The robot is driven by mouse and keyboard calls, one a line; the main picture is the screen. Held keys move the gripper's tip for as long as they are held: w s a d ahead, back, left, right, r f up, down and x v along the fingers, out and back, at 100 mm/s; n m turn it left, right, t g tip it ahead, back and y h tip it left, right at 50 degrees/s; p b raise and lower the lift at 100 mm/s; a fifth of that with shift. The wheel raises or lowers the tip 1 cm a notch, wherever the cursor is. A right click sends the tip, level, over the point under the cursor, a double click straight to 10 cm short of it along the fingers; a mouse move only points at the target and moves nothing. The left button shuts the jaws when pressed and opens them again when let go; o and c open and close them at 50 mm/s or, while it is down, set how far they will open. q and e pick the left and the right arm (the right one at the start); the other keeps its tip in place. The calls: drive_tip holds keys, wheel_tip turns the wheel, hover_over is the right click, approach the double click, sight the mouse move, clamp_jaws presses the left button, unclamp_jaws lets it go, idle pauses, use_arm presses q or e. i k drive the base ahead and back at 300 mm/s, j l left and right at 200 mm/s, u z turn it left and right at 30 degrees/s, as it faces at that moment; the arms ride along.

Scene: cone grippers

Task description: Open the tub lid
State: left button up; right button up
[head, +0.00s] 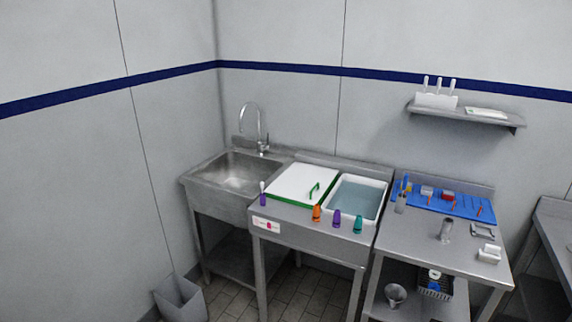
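A flat white panel (292,184) with a green border and a green upright handle (314,190) lies on the steel table. It looks like a lid; whether a tub is under it I cannot tell. Right beside it, to the right, a white tub (339,223) stands uncovered, with bluish liquid (356,198) inside. Neither of my grippers is in view.
Orange (316,213), purple (337,218) and teal (358,224) pieces stand along the table's front edge. A steel sink (236,175) with a tall tap is left. A second table (420,235) at right holds a blue mat (462,207) with small items. A grey bin (181,298) stands on the floor.

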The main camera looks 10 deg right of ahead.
sight(305, 184)
drive_tip(key=i+j, duration=0.1)
drive_tip(key=i, duration=0.45)
drive_tip(key=i+j+z, duration=0.1)
drive_tip(key=i, duration=0.4)
drive_tip(key=i+j, duration=0.1)
drive_tip(key=i, duration=0.45)
